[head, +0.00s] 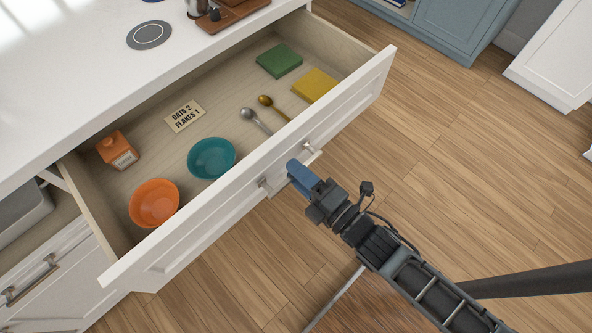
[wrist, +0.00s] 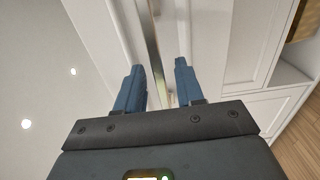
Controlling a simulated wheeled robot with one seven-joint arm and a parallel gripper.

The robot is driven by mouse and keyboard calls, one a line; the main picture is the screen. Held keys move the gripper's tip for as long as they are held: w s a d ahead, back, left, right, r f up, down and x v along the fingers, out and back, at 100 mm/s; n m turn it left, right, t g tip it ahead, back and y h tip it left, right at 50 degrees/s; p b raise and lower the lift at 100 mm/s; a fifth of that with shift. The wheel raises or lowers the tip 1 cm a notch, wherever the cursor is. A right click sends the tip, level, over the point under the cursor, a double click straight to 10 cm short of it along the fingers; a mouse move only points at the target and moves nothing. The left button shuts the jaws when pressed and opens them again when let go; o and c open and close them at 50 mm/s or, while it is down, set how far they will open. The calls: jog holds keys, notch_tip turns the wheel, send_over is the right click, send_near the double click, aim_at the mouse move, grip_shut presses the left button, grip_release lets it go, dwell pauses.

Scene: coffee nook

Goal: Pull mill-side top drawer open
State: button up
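The white top drawer (head: 250,175) is pulled well out, and its inside is in full view. Its metal handle (head: 308,147) is on the front panel, partly hidden by my gripper. My gripper (head: 295,170) is at the drawer front, by the middle of the handle. In the wrist view my two blue fingers (wrist: 160,80) are apart. The handle bar (wrist: 151,45) runs into the gap between them, with space visible on its sides. I cannot tell whether either finger touches the bar.
Open wooden floor (head: 470,150) lies to the right. A lower drawer handle (head: 30,279) shows at left.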

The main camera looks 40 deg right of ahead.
jog(key=s+b, duration=0.1)
jog(key=s, duration=0.6)
dwell(0.5)
jog(key=s+r+m+g, duration=0.3)
jog(key=s+r+m, duration=1.1)
jog(key=r+m, duration=0.2)
jog(key=shift+m, duration=1)
